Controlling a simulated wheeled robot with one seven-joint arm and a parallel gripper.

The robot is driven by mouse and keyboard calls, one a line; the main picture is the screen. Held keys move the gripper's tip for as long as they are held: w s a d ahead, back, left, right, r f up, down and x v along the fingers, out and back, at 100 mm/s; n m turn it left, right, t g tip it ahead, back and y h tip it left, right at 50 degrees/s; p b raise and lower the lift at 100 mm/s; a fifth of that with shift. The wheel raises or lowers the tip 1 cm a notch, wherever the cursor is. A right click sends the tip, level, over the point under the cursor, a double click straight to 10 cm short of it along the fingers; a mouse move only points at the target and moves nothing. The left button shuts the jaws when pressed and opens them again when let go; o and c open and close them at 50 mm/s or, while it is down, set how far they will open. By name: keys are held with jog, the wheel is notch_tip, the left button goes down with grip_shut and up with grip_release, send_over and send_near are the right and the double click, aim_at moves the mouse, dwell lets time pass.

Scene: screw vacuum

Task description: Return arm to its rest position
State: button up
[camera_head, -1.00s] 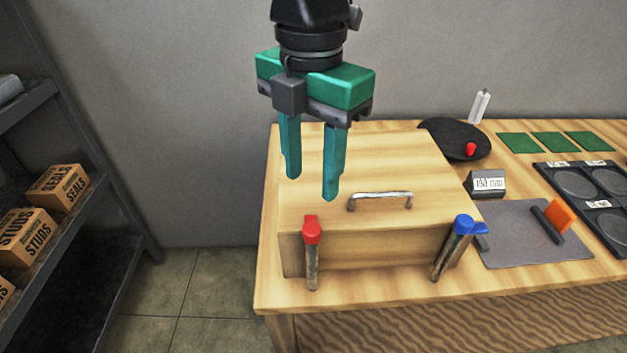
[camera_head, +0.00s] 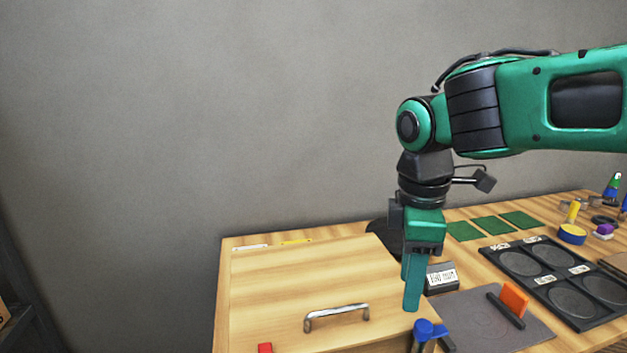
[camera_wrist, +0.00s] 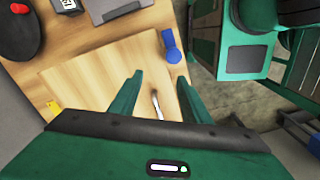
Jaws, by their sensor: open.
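My gripper (camera_head: 410,285) points down above the right side of the wooden box on the table, near the blue-topped clamp. It is empty, and its two teal fingers are seen nearly edge-on in the head view. In the wrist view my gripper (camera_wrist: 158,90) shows its fingers spread apart with nothing between them. My green arm comes in from the right in the head view, with the wrist bent downward.
The wooden box (camera_head: 270,290) has a metal handle (camera_head: 337,316) on its lid. A blue-topped clamp (camera_head: 428,330) stands at its right. A grey mat (camera_head: 470,325), a black tray (camera_head: 555,267) and green squares (camera_head: 492,224) lie farther right. The wall area above the box is clear.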

jog(key=s+d+f+m, duration=0.2)
jog(key=d+m, duration=0.4)
jog(key=d, duration=0.2)
jog(key=s+d+f+m, duration=0.2)
jog(key=d+m, duration=0.3)
jog(key=d, duration=0.3)
jog(key=s+d+f+m, duration=0.5)
jog(key=s+d+m, duration=0.4)
jog(key=s+m, duration=0.1)
jog(key=shift+s+d+f+m+y, duration=0.15)
jog(key=shift+s+f+m+y, duration=0.2)
jog(key=shift+m, duration=0.15)
jog(key=shift+w+f, duration=0.25)
jog(key=shift+w, duration=0.4)
jog(key=shift+c, duration=0.3)
